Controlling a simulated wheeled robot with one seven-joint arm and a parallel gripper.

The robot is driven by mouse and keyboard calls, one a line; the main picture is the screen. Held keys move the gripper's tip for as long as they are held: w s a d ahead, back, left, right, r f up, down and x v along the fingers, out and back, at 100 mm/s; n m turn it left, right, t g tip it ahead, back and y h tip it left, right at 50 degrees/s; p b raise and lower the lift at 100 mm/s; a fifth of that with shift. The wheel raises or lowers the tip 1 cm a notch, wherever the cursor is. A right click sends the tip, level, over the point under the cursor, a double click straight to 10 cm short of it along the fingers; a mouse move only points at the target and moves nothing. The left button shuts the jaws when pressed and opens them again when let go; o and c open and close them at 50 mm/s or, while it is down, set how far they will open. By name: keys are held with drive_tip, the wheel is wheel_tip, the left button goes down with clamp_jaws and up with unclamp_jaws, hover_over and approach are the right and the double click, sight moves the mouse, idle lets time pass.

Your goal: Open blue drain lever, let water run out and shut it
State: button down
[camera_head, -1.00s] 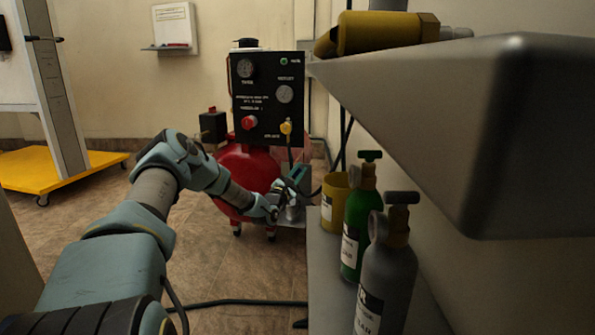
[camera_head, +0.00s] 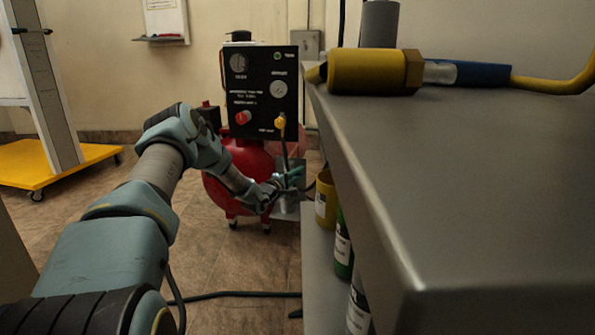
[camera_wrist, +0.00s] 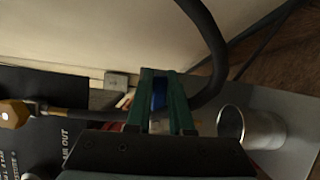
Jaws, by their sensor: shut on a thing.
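In the wrist view, my gripper (camera_wrist: 160,100) has its two green fingers closed around the blue drain lever (camera_wrist: 159,92). Only a narrow strip of the lever shows between them. In the head view, my gripper (camera_head: 288,180) is low in front of the red compressor tank (camera_head: 250,162), under the black gauge panel (camera_head: 264,85). The lever is hidden there. A round metal cup (camera_wrist: 262,130) stands beside the fingers at the right in the wrist view. Whether water is running cannot be seen.
A grey bench (camera_head: 450,190) fills the right side, with a yellow-and-blue torch-like fitting (camera_head: 375,72) on top. A yellow container (camera_head: 325,198) and bottles are beneath its edge. A dark hose (camera_wrist: 212,50) curves close past my fingers.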

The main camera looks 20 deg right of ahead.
drive_tip(key=shift+f+m, duration=0.25)
drive_tip(key=shift+m, duration=0.15)
drive_tip(key=c, duration=0.8)
unclamp_jaws()
drive_tip(key=p+v, duration=0.3)
drive_tip(key=v, duration=0.8)
drive_tip(key=shift+r+p, duration=0.15)
drive_tip(key=shift+p, duration=0.25)
drive_tip(key=shift+r, duration=0.1)
